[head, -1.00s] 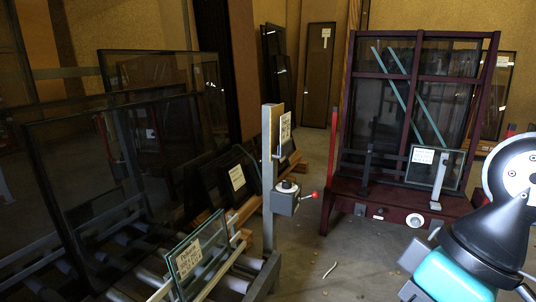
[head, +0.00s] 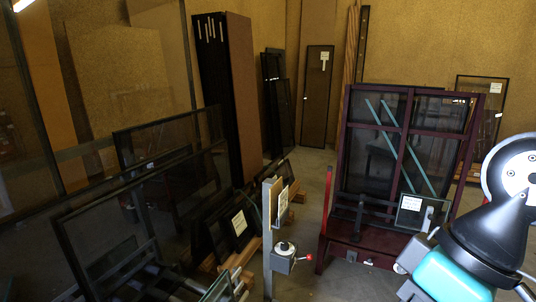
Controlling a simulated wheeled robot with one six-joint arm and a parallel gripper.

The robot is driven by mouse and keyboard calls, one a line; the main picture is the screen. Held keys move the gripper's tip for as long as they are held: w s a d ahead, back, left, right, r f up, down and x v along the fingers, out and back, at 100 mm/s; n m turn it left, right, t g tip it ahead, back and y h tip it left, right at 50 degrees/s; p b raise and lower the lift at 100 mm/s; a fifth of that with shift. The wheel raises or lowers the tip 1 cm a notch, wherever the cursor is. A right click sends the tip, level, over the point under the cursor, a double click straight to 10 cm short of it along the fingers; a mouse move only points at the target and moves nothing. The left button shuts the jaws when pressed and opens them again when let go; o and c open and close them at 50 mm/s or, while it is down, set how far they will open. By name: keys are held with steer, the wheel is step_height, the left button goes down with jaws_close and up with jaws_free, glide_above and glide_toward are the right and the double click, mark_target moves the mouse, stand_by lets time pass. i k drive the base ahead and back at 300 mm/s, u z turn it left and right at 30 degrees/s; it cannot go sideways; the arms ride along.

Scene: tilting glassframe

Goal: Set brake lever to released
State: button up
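The brake lever is probably the short arm with a red knob (head: 309,257) that sticks out to the right from a grey box (head: 283,264). The box is fixed to a grey upright post (head: 267,245) at the lower middle of the head view. The box has a round dark cap on a pale ring on top. I cannot read any marking of the lever's setting. My arm fills the lower right corner, well to the right of the lever. My gripper does not show.
A maroon glass rack (head: 341,170) with teal diagonal strips stands behind the post to the right. Dark framed glass panes (head: 85,240) crowd the left side. A tall brown panel (head: 238,100) stands behind them. Some bare floor (head: 315,205) shows between post and rack.

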mark_target(309, 256)
steer(key=k, duration=0.55)
steer(key=z, duration=0.65)
steer(key=i, duration=1.35)
steer(key=u, duration=0.7)
steer(key=i, duration=0.35)
steer(key=u, duration=0.3)
